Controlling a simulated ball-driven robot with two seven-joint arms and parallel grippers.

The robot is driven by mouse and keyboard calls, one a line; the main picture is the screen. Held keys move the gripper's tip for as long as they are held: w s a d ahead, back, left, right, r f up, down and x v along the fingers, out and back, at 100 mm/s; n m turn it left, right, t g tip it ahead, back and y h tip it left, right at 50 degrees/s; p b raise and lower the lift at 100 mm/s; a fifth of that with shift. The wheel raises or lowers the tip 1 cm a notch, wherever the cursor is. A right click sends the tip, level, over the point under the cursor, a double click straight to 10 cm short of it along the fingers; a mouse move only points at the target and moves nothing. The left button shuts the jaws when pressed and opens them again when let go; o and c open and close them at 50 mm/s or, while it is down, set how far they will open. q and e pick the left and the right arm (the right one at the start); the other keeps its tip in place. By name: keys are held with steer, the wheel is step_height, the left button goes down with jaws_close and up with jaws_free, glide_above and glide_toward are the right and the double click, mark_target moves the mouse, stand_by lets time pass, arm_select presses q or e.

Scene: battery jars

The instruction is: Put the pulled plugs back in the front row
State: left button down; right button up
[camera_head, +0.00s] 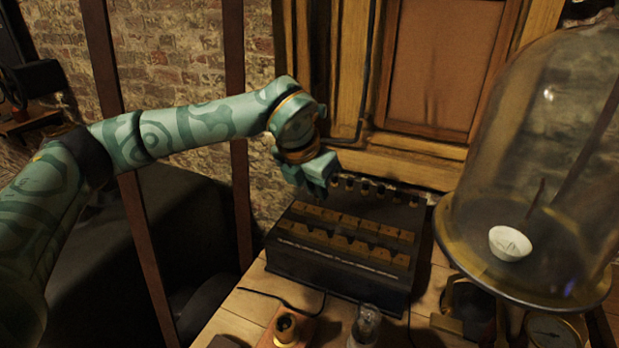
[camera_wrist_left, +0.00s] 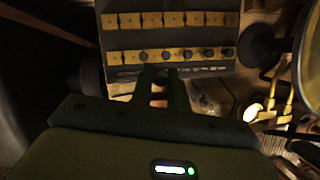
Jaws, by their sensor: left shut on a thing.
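The dark plug box (camera_head: 315,268) stands on the wooden bench with two rows of brass blocks on its sloping top. The front row (camera_head: 335,243) lies nearest the lettered strip. In the left wrist view, dark round knobs, which look like plugs (camera_wrist_left: 208,53), sit along the right part of the front row (camera_wrist_left: 125,57). Several more small dark-topped knobs (camera_head: 382,192) line the box's back edge. My left gripper (camera_head: 322,186) is above the box's left side, its fingers (camera_wrist_left: 164,85) shut on what seems a plug, mostly hidden between them. My right gripper is out of view.
A big glass bell jar (camera_head: 560,150) with a white cup (camera_head: 510,243) inside stands close on the right. A small brass fitting (camera_head: 287,330) and a glass bulb (camera_head: 366,325) stand in front of the box. A wooden window frame rises behind.

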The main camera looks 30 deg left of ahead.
arm_select(q)
steer(key=s, duration=0.1)
steer(key=m+h+p, duration=0.2)
steer(key=m+p, duration=0.3)
steer(key=m, duration=0.1)
glide_above(296, 226)
step_height(296, 226, down, 5)
steer(key=f+m+b, duration=0.1)
steer(key=f+m+g+b, duration=0.1)
steer(key=f, duration=0.1)
steer(key=a+f+m+g+b, duration=0.1)
steer(key=b, duration=0.1)
steer(key=shift+s+a+f+h, duration=0.1)
steer(key=shift+s+f+h, duration=0.2)
steer(key=shift+s+f, duration=0.1)
steer(key=shift+r, duration=0.1)
steer(key=shift+f, duration=1.3)
stand_by(1.2)
